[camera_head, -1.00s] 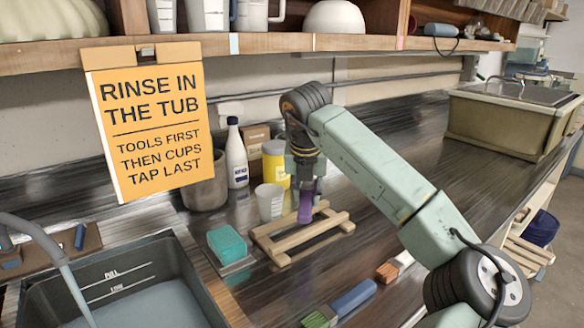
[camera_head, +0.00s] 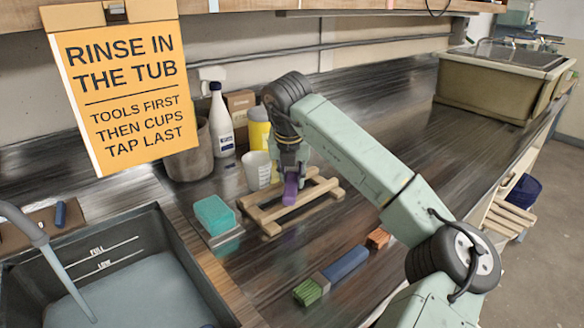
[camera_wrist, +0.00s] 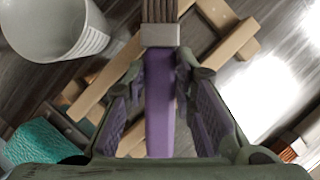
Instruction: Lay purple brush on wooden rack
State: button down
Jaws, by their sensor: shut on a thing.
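The purple brush (camera_wrist: 159,95) has a flat purple handle, a metal ferrule and dark bristles. My gripper (camera_wrist: 160,80) is shut on its handle; the bristle end points away at the top of the wrist view. In the head view the purple brush (camera_head: 290,188) shows below my gripper (camera_head: 290,165), over the wooden rack (camera_head: 271,229). The rack is a frame of pale wooden bars on the counter, and it also shows in the wrist view (camera_wrist: 228,45). I cannot tell whether the brush touches the bars.
A teal sponge (camera_head: 214,214) lies left of the rack, and a white cup (camera_head: 257,170) stands behind it. A blue-handled brush (camera_head: 346,264) lies in front. The tub (camera_head: 120,262) is at the left.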

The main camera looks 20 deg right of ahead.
jog(key=shift+f+b, duration=0.6)
jog(key=shift+f, duration=0.15)
dwell(0.3)
jog(key=c, duration=1.2)
grip_release()
jog(key=shift+c, duration=0.2)
jog(key=v, duration=1.2)
